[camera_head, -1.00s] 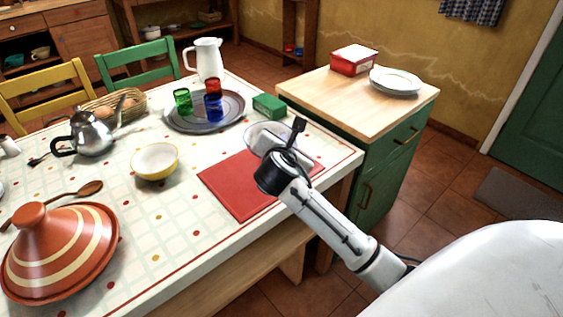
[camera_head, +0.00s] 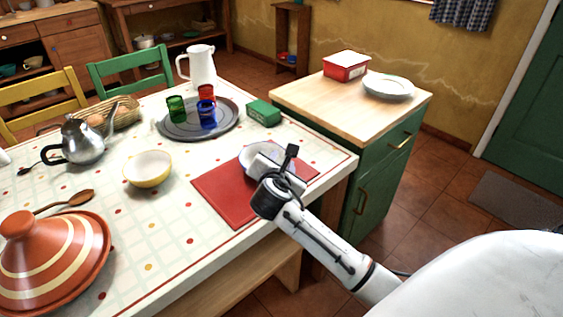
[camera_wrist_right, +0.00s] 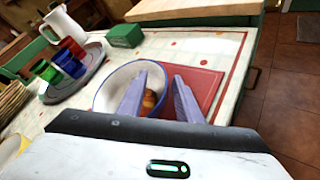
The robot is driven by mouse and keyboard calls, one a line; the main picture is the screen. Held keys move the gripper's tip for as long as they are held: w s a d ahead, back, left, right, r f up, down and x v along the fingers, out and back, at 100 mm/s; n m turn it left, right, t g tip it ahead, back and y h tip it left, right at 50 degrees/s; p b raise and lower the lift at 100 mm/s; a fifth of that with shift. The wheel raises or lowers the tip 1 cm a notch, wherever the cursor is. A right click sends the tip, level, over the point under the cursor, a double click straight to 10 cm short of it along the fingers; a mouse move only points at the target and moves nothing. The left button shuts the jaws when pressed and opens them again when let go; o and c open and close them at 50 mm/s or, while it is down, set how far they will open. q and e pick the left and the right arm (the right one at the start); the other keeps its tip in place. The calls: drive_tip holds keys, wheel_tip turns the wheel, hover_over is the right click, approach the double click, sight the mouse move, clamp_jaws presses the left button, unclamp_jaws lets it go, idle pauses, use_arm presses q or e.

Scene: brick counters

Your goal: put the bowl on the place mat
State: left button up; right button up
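A white bowl with a blue rim (camera_wrist_right: 101,88) is at my right gripper (camera_wrist_right: 168,76). The gripper is shut on its wall, one finger inside and one outside. Something round and brown (camera_wrist_right: 149,101) lies in the bowl. In the head view the bowl (camera_head: 254,153) appears over the far edge of the red place mat (camera_head: 228,194), partly hidden by my right gripper (camera_head: 268,164). The mat also shows right of the bowl in the wrist view (camera_wrist_right: 207,88). I cannot tell whether the bowl touches the mat. My left gripper is not in view.
A yellow-and-white bowl (camera_head: 148,172), a kettle (camera_head: 82,142) and a tagine (camera_head: 50,262) stand left of the mat. A grey tray (camera_head: 180,130) with cups, a white jug (camera_head: 201,66) and a green box (camera_head: 263,112) are behind. The mat's near part is clear.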

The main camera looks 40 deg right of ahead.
drive_tip(key=shift+r, duration=0.1)
drive_tip(key=p+v, duration=0.1)
drive_tip(key=v, duration=1.1)
drive_tip(key=shift+p, duration=0.35)
drive_tip(key=s+a+f+m+g+y, duration=0.2)
drive_tip(key=s+a+f+m+y, duration=0.1)
drive_tip(key=s+f+m, duration=0.4)
drive_tip(key=s+a+f+m+g+y, duration=0.25)
drive_tip(key=s+m, duration=0.35)
drive_tip(key=s, duration=0.3)
drive_tip(key=s+a+f+m+g+y, duration=0.2)
drive_tip(key=s+a+f+m+y, duration=0.3)
drive_tip(key=s, duration=0.3)
drive_tip(key=w+a+f+m+t+y, duration=0.1)
drive_tip(key=w+a+f+t, duration=0.3)
drive_tip(key=f, duration=0.6)
drive_tip(key=shift+w+a+t, duration=0.2)
drive_tip(key=shift+a+t, duration=0.1)
drive_tip(key=shift+t, duration=0.25)
